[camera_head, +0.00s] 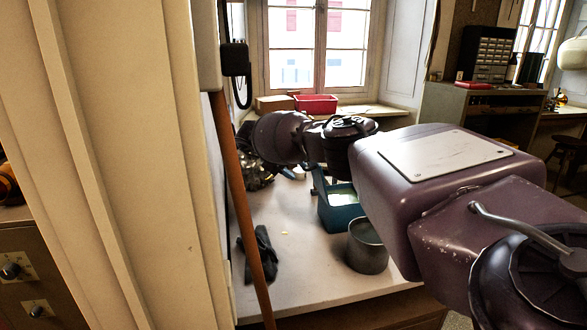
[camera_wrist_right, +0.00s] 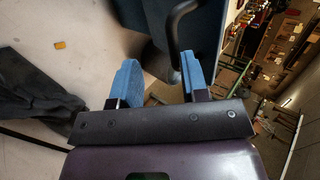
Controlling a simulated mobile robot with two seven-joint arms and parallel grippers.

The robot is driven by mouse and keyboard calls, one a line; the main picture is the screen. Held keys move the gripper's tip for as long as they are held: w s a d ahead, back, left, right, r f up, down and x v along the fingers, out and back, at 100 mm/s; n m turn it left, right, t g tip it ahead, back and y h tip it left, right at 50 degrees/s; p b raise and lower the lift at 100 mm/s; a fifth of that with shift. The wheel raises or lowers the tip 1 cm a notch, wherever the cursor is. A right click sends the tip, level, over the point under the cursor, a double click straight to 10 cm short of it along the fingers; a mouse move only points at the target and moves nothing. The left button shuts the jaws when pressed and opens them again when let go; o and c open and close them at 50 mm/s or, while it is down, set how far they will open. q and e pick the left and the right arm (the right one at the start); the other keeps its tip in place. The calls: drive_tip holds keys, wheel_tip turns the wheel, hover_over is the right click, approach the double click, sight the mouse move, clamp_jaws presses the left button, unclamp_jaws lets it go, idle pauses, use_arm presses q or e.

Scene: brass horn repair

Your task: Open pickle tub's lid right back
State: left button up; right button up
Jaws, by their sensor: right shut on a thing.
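The pickle tub (camera_head: 340,212) is a teal box on the white bench, beyond the grey metal pot. Its top looks at least partly open, with a pale greenish inside showing. In the right wrist view a dark blue panel (camera_wrist_right: 207,22), which looks like the tub's lid, carries a black curved handle (camera_wrist_right: 172,35). My right gripper (camera_wrist_right: 161,82), with blue fingers, is at this panel and shut on it; the exact contact is hard to make out. In the head view my right arm hides part of the tub. My left gripper is not in view.
A grey metal pot (camera_head: 367,248) stands in front of the tub. A black glove-like cloth (camera_head: 258,254) lies at left on the bench (camera_head: 310,270). A wooden pole (camera_head: 238,200) and a cream panel (camera_head: 110,160) block the left. A red bin (camera_head: 316,104) sits by the window.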

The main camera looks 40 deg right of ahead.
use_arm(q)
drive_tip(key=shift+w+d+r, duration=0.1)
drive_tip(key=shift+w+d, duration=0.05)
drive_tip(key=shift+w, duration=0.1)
use_arm(e)
drive_tip(key=v, duration=0.7)
drive_tip(key=shift+r, duration=0.2)
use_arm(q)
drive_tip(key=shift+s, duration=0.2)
use_arm(e)
drive_tip(key=shift+a, duration=0.1)
drive_tip(key=shift+r, duration=0.1)
